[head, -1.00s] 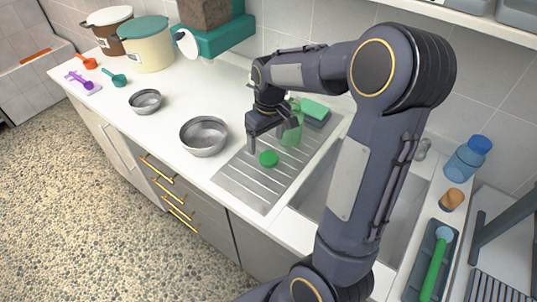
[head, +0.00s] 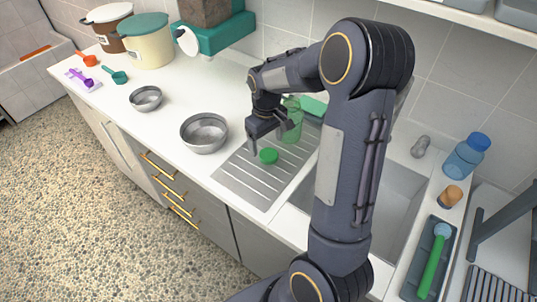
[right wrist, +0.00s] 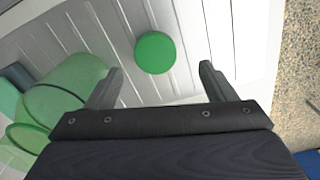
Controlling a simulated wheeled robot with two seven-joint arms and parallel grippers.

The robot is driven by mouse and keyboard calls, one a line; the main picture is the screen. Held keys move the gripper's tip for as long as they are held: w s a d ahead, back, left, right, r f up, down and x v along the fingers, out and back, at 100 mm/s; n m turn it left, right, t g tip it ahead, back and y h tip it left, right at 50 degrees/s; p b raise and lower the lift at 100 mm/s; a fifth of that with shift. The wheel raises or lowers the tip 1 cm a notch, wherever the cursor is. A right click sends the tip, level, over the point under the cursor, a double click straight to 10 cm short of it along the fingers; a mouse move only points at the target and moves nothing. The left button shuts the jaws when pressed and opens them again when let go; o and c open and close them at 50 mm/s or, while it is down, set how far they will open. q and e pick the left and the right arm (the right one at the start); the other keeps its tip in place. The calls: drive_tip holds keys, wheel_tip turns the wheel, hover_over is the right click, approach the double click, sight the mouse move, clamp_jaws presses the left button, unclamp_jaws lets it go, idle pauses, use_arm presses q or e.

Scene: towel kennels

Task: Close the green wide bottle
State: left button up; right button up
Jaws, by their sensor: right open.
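The green wide bottle (head: 292,118) stands on the metal drainboard, partly hidden behind my right gripper in the head view. In the right wrist view the see-through bottle (right wrist: 65,95) is at the left, outside the fingers. A round green lid (head: 268,155) lies flat on the drainboard in front of the bottle. The lid (right wrist: 155,53) shows in the right wrist view beyond the fingertips, between their lines. My right gripper (head: 264,146) is open and empty, above and close to the lid. My left gripper is not in view.
The ribbed drainboard (head: 240,180) lies beside the sink (head: 395,190). A metal bowl (head: 204,132) stands to its left. A green sponge (head: 314,106) is behind the bottle. A blue bottle (head: 466,157) stands at the right.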

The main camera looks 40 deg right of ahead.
sight(268, 153)
drive_tip(key=f, duration=0.1)
drive_tip(key=f+p, duration=0.1)
drive_tip(key=f, duration=0.3)
drive_tip(key=shift+w+d, duration=0.2)
drive_tip(key=shift+d, duration=0.1)
drive_tip(key=c, duration=1)
